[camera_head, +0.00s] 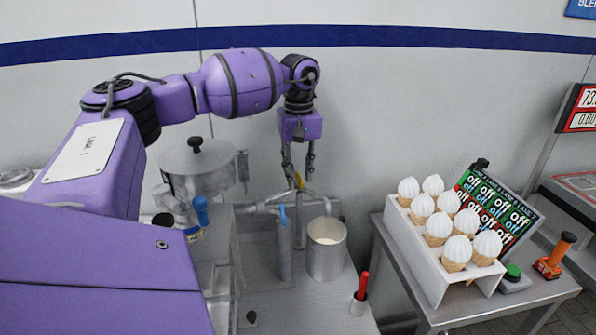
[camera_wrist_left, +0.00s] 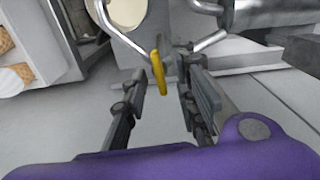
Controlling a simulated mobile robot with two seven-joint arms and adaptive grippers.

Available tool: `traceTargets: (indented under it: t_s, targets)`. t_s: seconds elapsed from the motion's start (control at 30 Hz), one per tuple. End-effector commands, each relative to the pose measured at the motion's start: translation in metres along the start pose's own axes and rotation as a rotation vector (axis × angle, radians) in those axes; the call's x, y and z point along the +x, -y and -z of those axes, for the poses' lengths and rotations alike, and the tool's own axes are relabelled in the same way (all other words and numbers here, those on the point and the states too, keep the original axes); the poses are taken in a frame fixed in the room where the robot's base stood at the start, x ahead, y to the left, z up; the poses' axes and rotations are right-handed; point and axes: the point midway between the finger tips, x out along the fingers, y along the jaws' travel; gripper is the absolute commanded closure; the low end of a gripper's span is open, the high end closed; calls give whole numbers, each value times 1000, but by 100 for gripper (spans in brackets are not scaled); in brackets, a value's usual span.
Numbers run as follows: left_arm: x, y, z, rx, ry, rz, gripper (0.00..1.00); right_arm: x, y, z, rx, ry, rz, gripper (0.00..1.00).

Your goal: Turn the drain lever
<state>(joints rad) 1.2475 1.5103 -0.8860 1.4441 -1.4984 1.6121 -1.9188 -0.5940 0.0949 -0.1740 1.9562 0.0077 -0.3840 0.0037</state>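A yellow lever (camera_head: 298,180) sits on the metal pipework beside the machine, just below my left gripper (camera_head: 299,168). I take it for the drain lever. In the left wrist view the yellow lever (camera_wrist_left: 157,72) stands between the fingertips of my left gripper (camera_wrist_left: 162,78), with gaps on both sides. The left gripper is open, points down, and holds nothing. I cannot tell exactly how deep the lever is between the fingers. My right gripper is not in view.
A metal pot (camera_head: 327,258) with pale contents stands right of a blue-topped cylinder (camera_head: 284,250). A lidded metal vessel (camera_head: 200,172) is at left. A white rack (camera_head: 450,285) of several cones stands on the right table. A red-handled tool (camera_head: 361,290) is near the front edge.

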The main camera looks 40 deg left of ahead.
Motion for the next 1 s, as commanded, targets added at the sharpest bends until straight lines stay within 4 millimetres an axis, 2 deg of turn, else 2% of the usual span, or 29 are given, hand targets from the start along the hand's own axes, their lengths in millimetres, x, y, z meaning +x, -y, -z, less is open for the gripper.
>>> traceTargets:
  t_s: [0.27, 0.47, 0.5, 1.0]
  targets:
    - [3, 0, 0, 1, 0, 0, 73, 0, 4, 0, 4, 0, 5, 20]
    - [3, 0, 0, 1, 0, 0, 98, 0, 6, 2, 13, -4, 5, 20]
    - [3, 0, 0, 1, 0, 0, 100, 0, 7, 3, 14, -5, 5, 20]
    - [2, -1, 0, -71, 0, -1, 100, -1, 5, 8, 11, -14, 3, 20]
